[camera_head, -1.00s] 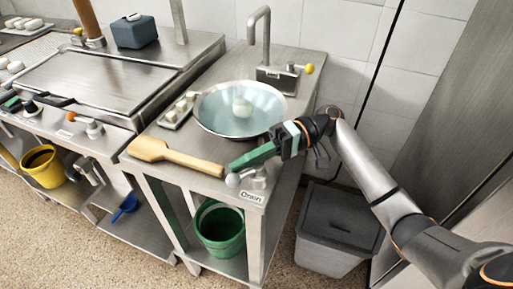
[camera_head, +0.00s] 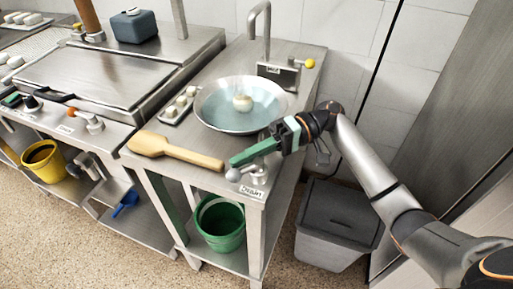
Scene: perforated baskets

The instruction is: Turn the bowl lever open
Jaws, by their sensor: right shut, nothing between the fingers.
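The metal bowl (camera_head: 213,118) of water is set in the steel counter, with a pale round lump (camera_head: 242,103) in it. The drain lever (camera_head: 234,174), with a pale round knob, is at the counter's front edge, beside a "Drain" label (camera_head: 252,191). My right gripper (camera_head: 234,161) comes in from the right, its green fingers together and empty. Its fingertips are just behind and above the lever knob in the picture; I cannot tell whether they touch it. The fingers hide a little of the counter between bowl and lever. My left gripper is out of view.
A wooden paddle (camera_head: 150,144) lies left of the lever. A faucet (camera_head: 266,35) and a yellow-knobbed tap (camera_head: 309,63) stand behind the bowl. A small tray (camera_head: 170,117) is left of it. A green bucket (camera_head: 220,222) is below; a grey bin (camera_head: 335,225) is at right.

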